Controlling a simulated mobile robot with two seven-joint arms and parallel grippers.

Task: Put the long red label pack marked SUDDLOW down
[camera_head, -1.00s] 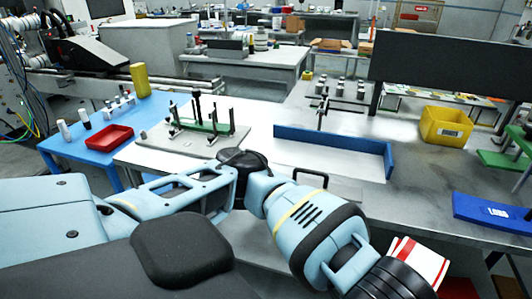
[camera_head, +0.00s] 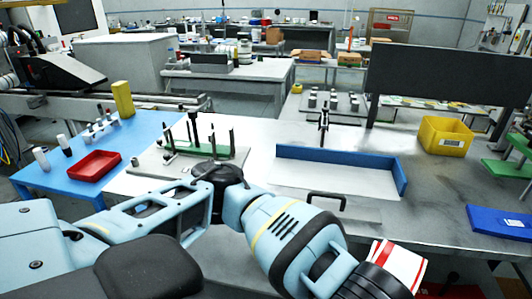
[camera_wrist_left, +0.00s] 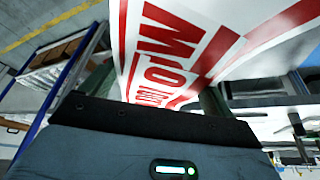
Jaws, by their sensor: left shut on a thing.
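The white-and-red label pack (camera_head: 398,265) is held at the end of my left arm, low in the head view, in front of the bench's near edge. In the left wrist view the pack (camera_wrist_left: 190,45) fills the top middle, with large red letters, partly cut off, ending in what looks like LOW. My left gripper (camera_wrist_left: 155,110) is shut on the pack; its fingertips are mostly hidden behind it. My right gripper is not in view.
A blue-walled white tray (camera_head: 335,172) lies on the grey bench (camera_head: 425,190). A yellow bin (camera_head: 445,136) and a blue pack (camera_head: 500,222) stand to the right. A green-based fixture (camera_head: 205,153) and a red tray (camera_head: 95,165) are to the left. Bare bench shows right of the blue-walled tray.

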